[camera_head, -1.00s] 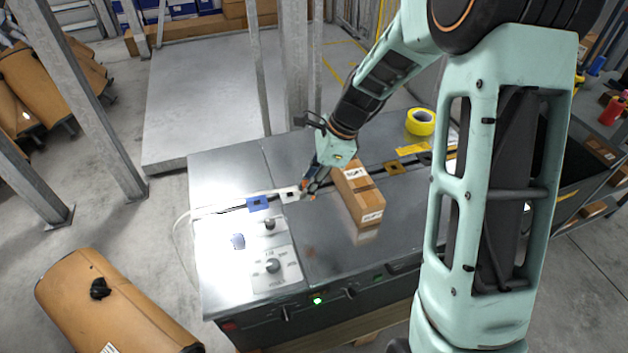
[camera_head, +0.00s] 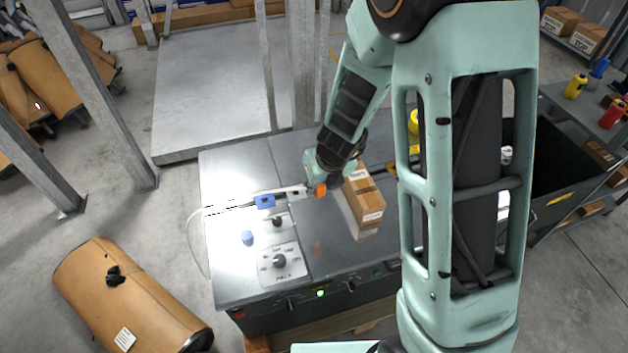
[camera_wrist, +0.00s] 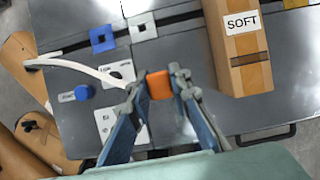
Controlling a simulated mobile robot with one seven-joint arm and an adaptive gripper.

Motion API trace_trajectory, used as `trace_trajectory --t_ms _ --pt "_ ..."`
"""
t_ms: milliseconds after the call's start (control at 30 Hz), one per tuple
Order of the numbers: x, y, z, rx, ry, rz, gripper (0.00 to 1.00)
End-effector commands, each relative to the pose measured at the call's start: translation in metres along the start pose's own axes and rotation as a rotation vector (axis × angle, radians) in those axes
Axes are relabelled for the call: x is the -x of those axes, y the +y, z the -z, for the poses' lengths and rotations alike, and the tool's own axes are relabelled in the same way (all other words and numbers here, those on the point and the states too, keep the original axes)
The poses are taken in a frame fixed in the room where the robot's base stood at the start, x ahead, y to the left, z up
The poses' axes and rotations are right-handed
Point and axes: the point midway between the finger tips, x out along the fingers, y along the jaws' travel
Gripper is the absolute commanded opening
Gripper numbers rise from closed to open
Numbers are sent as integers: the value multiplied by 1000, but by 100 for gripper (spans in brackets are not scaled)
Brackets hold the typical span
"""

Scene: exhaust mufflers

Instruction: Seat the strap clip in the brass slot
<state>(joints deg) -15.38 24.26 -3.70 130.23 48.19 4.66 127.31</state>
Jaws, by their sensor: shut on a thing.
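The orange strap clip (camera_wrist: 158,86) is held between the fingertips of my gripper (camera_wrist: 158,88), above the grey bench top. My gripper (camera_head: 320,187) also shows in the head view, left of the carton and just right of the white slot plate. A white strap (camera_wrist: 78,67) runs from the left to my gripper; where it meets the clip is hidden. The brass slot (camera_head: 391,168) is partly visible beyond the carton, beside my arm. A brass-coloured edge (camera_wrist: 294,3) is cut off at the top right of the wrist view. The clip is apart from it.
A cardboard carton (camera_head: 364,206) marked SOFT stands close right of my gripper. A blue slot plate (camera_wrist: 103,38) and a white slot plate (camera_wrist: 142,27) lie left of the carton. A knob panel (camera_head: 280,262) and a blue button (camera_head: 247,238) are at the bench's front left.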

Motion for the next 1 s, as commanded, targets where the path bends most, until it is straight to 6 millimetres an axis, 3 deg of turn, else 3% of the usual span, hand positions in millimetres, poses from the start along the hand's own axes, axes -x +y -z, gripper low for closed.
trace_trajectory --t_ms 333,1000 --pt "-4 -20 -8 -29 -1 11 0" --pt "-24 -108 -54 -28 -1 11 0"
